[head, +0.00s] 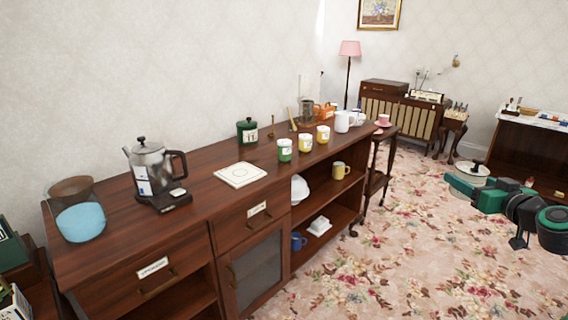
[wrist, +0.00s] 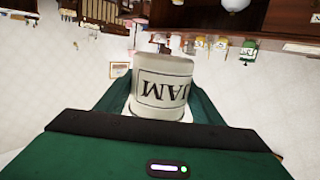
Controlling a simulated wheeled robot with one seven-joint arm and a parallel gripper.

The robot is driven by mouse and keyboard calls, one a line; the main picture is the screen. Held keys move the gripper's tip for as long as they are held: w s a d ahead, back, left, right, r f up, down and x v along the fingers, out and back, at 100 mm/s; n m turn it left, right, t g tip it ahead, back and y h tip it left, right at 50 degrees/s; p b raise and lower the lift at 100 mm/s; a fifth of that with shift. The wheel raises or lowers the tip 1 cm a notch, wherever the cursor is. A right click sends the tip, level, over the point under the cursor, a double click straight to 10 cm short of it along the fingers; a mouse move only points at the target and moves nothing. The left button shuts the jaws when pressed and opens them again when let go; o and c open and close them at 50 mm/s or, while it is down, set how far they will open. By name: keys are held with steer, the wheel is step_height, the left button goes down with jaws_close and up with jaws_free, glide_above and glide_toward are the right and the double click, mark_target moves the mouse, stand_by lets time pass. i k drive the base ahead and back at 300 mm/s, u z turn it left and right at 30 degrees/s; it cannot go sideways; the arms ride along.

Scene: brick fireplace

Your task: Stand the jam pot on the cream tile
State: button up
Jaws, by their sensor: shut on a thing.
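The jam pot (wrist: 163,66) is a white pot with a label reading JAM, upside down in the wrist view. My gripper (wrist: 161,100) is shut on it, with a dark green finger on each side. In the head view my gripper (head: 468,181) is at the right, above the carpet and well away from the sideboard; the white pot with a dark knob (head: 476,169) shows there. The cream tile (head: 240,175) lies flat and bare on the sideboard top, near its front edge. I cannot make out the tile in the wrist view.
On the sideboard (head: 216,197), a metal coffee pot (head: 150,169) stands left of the tile. A side table (head: 378,160) stands past the sideboard's far end. Carpet lies open in front.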

mark_target(240, 172)
steer(key=i, duration=1.25)
steer(key=u, duration=1.9)
